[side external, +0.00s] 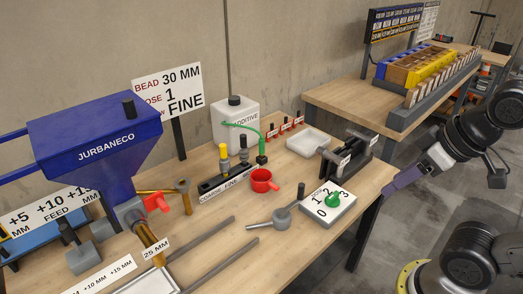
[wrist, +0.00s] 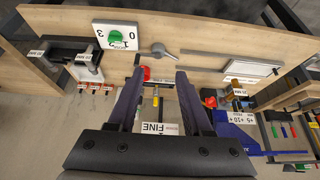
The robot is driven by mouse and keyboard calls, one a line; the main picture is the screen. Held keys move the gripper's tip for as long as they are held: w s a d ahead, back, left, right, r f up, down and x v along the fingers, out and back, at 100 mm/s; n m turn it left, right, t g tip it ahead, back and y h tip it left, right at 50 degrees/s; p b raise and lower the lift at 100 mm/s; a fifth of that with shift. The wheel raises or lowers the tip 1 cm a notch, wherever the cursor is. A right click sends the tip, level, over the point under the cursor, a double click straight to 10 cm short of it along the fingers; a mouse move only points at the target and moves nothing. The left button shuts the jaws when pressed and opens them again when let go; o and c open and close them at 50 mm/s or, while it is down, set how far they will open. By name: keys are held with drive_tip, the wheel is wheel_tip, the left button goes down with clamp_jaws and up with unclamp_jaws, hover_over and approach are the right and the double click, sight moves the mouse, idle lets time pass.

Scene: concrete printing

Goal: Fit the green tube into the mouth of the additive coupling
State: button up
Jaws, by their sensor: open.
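The green tube (side external: 248,128) arches from the white additive canister (side external: 234,112) in the side external view. Its lower end is at a small black fitting (side external: 262,159) behind the red cup. I cannot tell whether this fitting is the additive coupling or whether the tube sits in a mouth there. My gripper (side external: 392,190) is off the right edge of the bench, well apart from the tube. In the wrist view my gripper (wrist: 160,80) has its two purple fingers spread, with nothing held between them. I cannot make out the tube in the wrist view.
The red cup (side external: 264,181) and the black rack (side external: 227,183) stand near the tube. A black clamp fixture (side external: 347,153) and a dial plate with a green knob (side external: 333,199) lie nearer my gripper. A blue hopper (side external: 95,140) stands left. The front right bench has bare wood.

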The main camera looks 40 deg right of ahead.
drive_tip(key=shift+o, duration=1.2)
drive_tip(key=shift+w, duration=0.1)
